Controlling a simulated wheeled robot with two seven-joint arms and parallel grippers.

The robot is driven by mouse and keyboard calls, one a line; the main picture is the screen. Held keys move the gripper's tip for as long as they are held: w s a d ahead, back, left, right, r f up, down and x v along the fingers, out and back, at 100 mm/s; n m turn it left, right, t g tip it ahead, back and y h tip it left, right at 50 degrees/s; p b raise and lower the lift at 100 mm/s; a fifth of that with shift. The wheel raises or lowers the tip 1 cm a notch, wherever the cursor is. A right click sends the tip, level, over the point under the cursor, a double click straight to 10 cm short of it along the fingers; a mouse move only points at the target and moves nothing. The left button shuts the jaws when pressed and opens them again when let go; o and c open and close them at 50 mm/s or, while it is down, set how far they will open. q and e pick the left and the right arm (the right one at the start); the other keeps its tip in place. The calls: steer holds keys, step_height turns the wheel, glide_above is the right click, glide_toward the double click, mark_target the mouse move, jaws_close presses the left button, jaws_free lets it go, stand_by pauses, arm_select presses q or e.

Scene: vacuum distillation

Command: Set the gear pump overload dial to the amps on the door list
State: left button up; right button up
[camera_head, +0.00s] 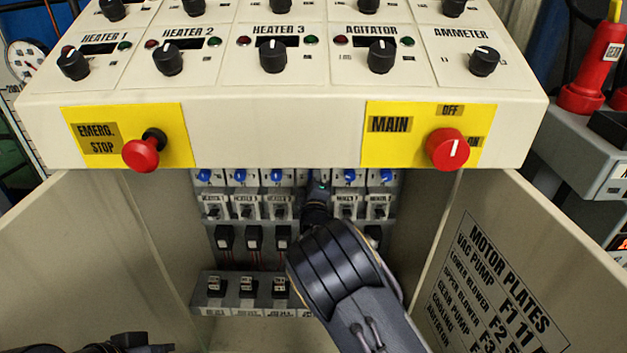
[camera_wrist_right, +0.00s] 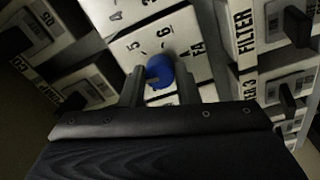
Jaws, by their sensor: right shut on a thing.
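The blue overload dial (camera_wrist_right: 160,72) is between the fingers of my right gripper (camera_wrist_right: 159,88) in the right wrist view. The figures 5 and 6 show on the white plate above it. The fingers are shut on the dial; its pointer mark is not clear. In the head view my right gripper (camera_head: 318,187) reaches into the cabinet at the row of blue dials. The door list (camera_head: 490,285), headed MOTOR PLATES, is on the right door; a gear pump line shows, but its amps are cut off or unreadable. Dark parts, likely my left gripper (camera_head: 130,340), show at bottom left.
Other blue dials (camera_head: 277,176) stand close by, above labelled switches (camera_head: 243,207). The control panel (camera_head: 300,128) overhangs the opening, with a red emergency stop (camera_head: 141,153) and main switch (camera_head: 447,150). The open left door (camera_head: 80,250) and right door flank my arm.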

steer(key=shift+f+n, duration=0.1)
steer(key=shift+n, duration=0.5)
steer(key=o, duration=1)
steer(key=shift+c, duration=0.2)
steer(key=shift+s, duration=0.1)
steer(key=s, duration=0.7)
steer(key=shift+s, duration=0.3)
steer(key=shift+f, duration=0.1)
